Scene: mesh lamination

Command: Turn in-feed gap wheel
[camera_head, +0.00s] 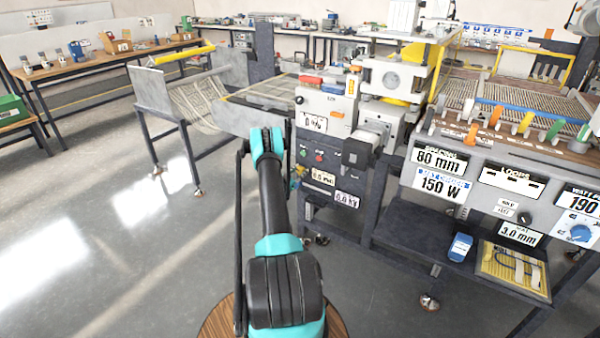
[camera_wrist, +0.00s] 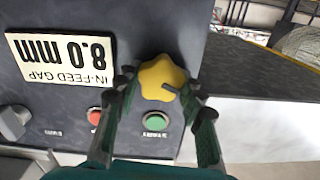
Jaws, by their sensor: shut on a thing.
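The in-feed gap wheel (camera_wrist: 163,78) is a yellow, lobed knob on a dark panel, with a small grey pointer on its face. In the wrist view my gripper (camera_wrist: 162,88) has its dark green fingers on both sides of the wheel, shut on it. The in-feed gap plate (camera_wrist: 62,58) beside it appears upside down and reads 8.0 mm. In the head view my gripper (camera_head: 297,182) is small and partly hidden by my arm, at the left edge of the machine's front panel.
A green button (camera_wrist: 154,121) and a red button (camera_wrist: 94,116) sit close to the fingers in the wrist view, with a grey knob (camera_wrist: 14,122) farther left. A conveyor (camera_head: 265,105) extends left of the machine. A control console (camera_head: 480,180) stands right; open floor lies left.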

